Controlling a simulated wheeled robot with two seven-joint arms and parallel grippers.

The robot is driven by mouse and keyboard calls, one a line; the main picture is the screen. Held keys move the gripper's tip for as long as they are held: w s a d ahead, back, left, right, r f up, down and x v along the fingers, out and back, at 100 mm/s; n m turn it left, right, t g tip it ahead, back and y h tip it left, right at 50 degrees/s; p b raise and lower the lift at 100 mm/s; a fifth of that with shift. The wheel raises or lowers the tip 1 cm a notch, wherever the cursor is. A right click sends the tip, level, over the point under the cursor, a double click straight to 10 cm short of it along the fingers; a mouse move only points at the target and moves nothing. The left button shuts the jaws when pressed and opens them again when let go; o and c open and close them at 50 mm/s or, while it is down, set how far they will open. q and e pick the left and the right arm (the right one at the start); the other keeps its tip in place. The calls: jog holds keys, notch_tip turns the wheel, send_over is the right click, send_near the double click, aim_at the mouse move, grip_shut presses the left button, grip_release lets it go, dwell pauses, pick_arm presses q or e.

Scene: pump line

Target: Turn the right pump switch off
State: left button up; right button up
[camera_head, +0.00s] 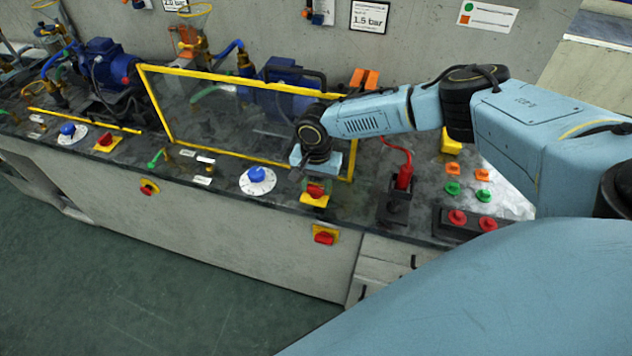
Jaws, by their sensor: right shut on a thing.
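The right pump switch (315,200), a red knob on a yellow plate, sits on the dark counter near its front edge. My right gripper (313,181) comes down over it from above and is shut on the red knob. The fingertips and the knob's upper part are partly hidden by the light-blue gripper body, so the knob's exact angle is hard to tell. A similar left switch (106,142) stands on the counter further left. My left gripper is not in view.
A yellow-framed clear guard (215,115) stands behind the switch. A blue dial (257,175) is to its left, a red-handled lever (404,175) to its right. Another red-yellow switch (325,237) is on the front panel below. Red buttons (458,218) sit at the right.

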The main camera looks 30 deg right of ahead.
jog(key=shift+s+r+n+p, duration=0.15)
jog(key=shift+n+p, duration=1.15)
jog(key=shift+p, duration=1.5)
jog(key=shift+n+p, duration=0.7)
jog(key=shift+n, duration=0.3)
jog(key=n, duration=0.9)
jog(key=shift+n, duration=2.3)
jog(key=o, duration=1)
